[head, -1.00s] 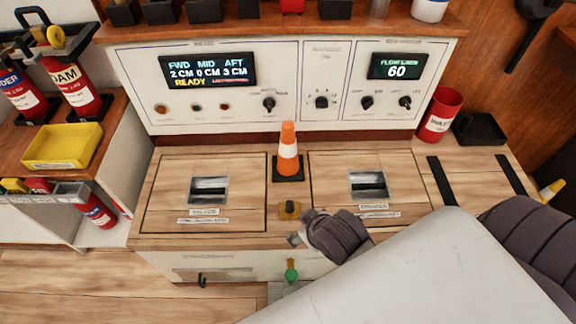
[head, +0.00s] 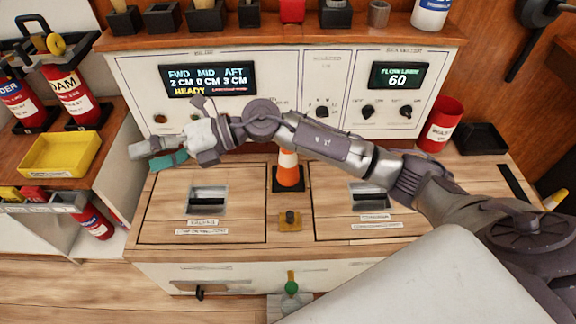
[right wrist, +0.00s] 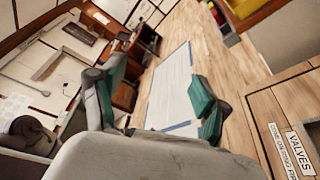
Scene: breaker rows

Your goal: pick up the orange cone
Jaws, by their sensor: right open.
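The orange cone (head: 288,170), with a white band and a dark square base, stands upright on the wooden counter between two hatch panels. My right forearm crosses in front of it and hides its top. My right gripper (head: 157,157) is open and empty, well to the left of the cone, above the counter's left end. The cone does not show in that view. My left gripper is not in view.
A control panel (head: 280,65) with displays and knobs rises behind the counter. A yellow tray (head: 62,155) and red extinguishers (head: 70,95) are at the left. A red cup (head: 440,125) and a black tray (head: 482,138) stand at the right.

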